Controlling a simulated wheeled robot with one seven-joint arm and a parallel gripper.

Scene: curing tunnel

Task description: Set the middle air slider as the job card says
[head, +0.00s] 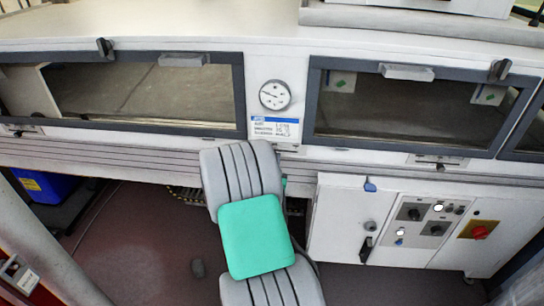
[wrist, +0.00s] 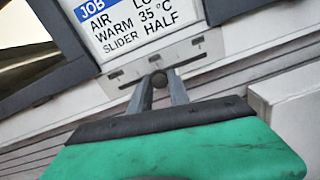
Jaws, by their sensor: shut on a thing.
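The job card (wrist: 135,25) fills the top of the wrist view. It reads "AIR LO", cut off, "WARM 35 °C" and "SLIDER HALF". In the head view the job card (head: 275,128) hangs under the round gauge. Below it, in the wrist view, is the light slider plate (wrist: 212,47) with several small dark marks. The dark round slider knob (wrist: 159,79) stands near the plate's middle mark. My gripper (wrist: 160,84) is shut on the knob, one grey finger on each side. In the head view my arm hides the gripper and the knob.
The gauge (head: 274,95) sits between the left window (head: 140,92) and the right window (head: 400,105). A white control cabinet (head: 335,225) with switches and a red knob (head: 480,232) stands below right. A blue bin (head: 45,185) is at the left.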

